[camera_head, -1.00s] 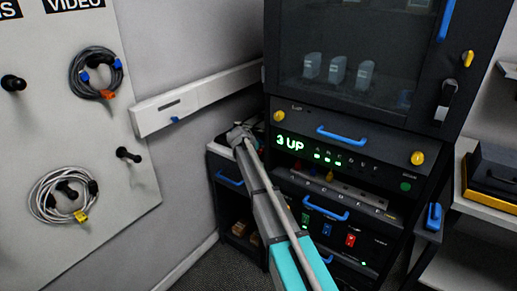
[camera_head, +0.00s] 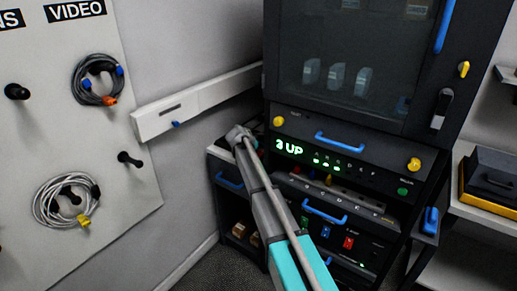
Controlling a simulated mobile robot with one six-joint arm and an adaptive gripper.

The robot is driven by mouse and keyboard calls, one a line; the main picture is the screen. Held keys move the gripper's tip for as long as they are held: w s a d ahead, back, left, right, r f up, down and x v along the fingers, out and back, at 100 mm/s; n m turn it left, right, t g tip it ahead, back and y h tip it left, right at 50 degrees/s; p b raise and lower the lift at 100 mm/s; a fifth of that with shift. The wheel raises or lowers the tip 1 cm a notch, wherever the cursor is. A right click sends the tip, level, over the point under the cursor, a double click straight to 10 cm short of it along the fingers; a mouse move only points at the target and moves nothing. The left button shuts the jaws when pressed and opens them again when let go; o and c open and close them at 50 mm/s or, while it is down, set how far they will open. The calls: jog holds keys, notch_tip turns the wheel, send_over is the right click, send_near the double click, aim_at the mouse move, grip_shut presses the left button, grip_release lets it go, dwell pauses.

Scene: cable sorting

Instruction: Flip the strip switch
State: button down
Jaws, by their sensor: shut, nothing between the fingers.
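My gripper (camera_head: 239,134) is at the far end of my arm, left of the panel and above the low side cabinet. Its fingers are small and mostly turned away, shut and empty. It appears apart from the strip.
A white wall rail (camera_head: 195,101) with a small blue part runs to the rack. Blue handles (camera_head: 340,141) and yellow knobs (camera_head: 414,164) stick out of the rack. Coiled cables (camera_head: 66,200) hang on the left board. A black case (camera_head: 490,178) stands at right.

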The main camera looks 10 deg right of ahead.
notch_tip(320, 180, up, 2)
jog(key=shift+s+p, duration=0.1)
jog(key=shift+p, duration=0.55)
jog(key=p+v, duration=0.5)
jog(key=v, duration=0.4)
jog(key=shift+s+a+f, duration=0.2)
jog(key=shift+s+a, duration=0.2)
jog(key=shift+a, duration=0.05)
jog(key=shift+w, duration=0.1)
jog(key=shift+w+d+r+t+h, duration=0.25)
jog(key=shift+w+d+t+h, duration=0.05)
jog(key=shift+w+d, duration=0.15)
jog(key=shift+w, duration=0.1)
jog(key=b, duration=0.7)
send_over(260, 154)
notch_tip(260, 154, down, 7)
jog(key=shift+w+a+r, duration=0.1)
jog(key=shift+r, duration=0.1)
jog(key=shift+f+b, duration=1.5)
jog(key=shift+f, duration=0.25)
